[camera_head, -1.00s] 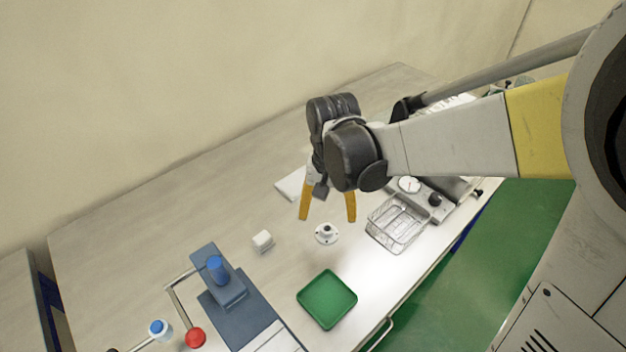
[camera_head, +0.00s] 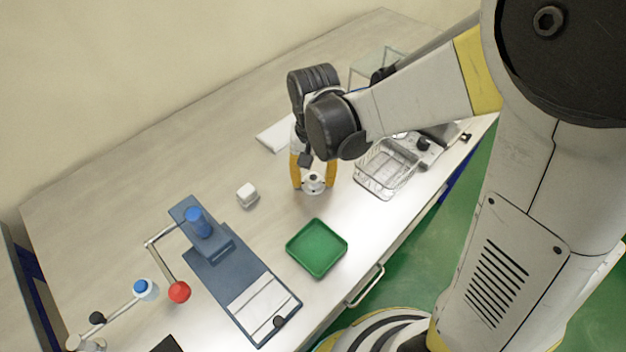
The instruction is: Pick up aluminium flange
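The aluminium flange (camera_head: 314,184) is a small pale round disc with a raised hub. It sits on the table between the wire basket and the white cube. My gripper (camera_head: 313,186) points down at it, with one yellow finger on each side of the flange. The fingers are spread about as wide as the flange. I cannot tell whether they touch it or leave a small gap.
A green tray (camera_head: 290,248) lies just in front of the flange. A wire basket (camera_head: 386,169) stands close to its right. A blue press-like fixture (camera_head: 238,277) with a red knob (camera_head: 179,292) is at the lower left.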

